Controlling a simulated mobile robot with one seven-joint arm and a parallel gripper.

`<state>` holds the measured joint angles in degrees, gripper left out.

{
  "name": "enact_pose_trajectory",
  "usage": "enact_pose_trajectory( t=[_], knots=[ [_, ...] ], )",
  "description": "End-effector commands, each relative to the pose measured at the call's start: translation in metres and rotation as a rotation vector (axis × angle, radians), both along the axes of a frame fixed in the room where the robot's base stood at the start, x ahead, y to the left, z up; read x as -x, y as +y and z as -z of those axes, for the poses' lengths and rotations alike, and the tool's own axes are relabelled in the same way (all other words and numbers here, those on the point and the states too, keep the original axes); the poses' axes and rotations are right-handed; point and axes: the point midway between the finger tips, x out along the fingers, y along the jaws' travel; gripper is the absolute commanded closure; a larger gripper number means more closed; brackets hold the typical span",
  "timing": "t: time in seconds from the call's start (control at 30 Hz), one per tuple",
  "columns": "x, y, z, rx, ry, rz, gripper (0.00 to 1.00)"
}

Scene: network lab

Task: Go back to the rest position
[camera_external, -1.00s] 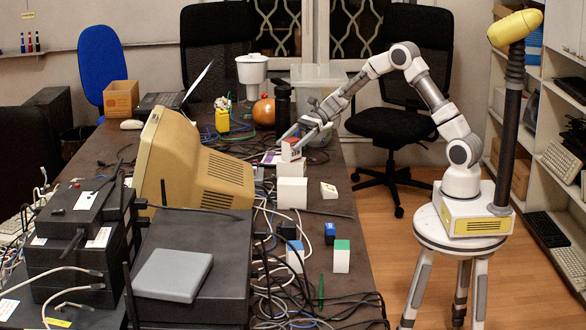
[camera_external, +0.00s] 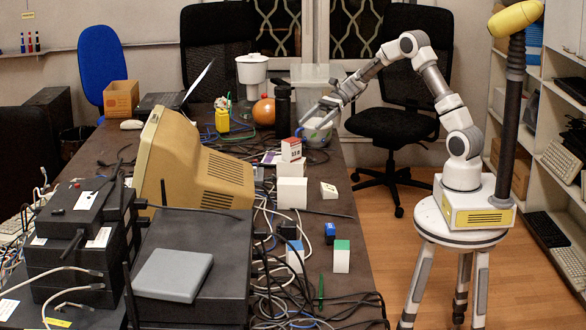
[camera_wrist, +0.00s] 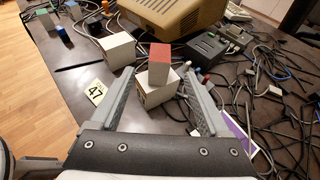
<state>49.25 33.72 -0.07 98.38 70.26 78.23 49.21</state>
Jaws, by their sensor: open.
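My gripper (camera_external: 318,120) is open and empty, raised over the table in front of the clear plastic bin. In the wrist view its two fingers (camera_wrist: 158,108) are spread, with nothing held between them. A small red-and-white box (camera_external: 291,149) stands on top of a white cube (camera_external: 291,170), below and left of my gripper in the external view. The small box also shows in the wrist view (camera_wrist: 160,57), its red top facing up, beyond the fingertips. Another white cube (camera_external: 292,193) stands just in front of that stack.
The clear bin (camera_external: 318,73), an orange round object (camera_external: 264,111) and a dark bottle (camera_external: 283,108) stand behind.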

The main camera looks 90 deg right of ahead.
Motion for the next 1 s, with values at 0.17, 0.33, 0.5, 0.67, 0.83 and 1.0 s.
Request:
enact_pose_trajectory(
  t=[0.17,0.33,0.5,0.67,0.83,1.0],
  knots=[
    [0.003,-0.003,-0.002,0.001,-0.001,0.0,0.2],
    [0.003,-0.003,-0.002,0.001,-0.001,0.0,0.2],
    [0.003,-0.003,-0.002,0.001,-0.001,0.0,0.2],
    [0.003,0.002,-0.004,0.012,-0.002,-0.012,0.2],
    [0.004,0.048,-0.018,0.144,-0.02,-0.137,0.2],
    [0.021,0.125,-0.038,0.396,-0.076,-0.37,0.2]
  ],
)
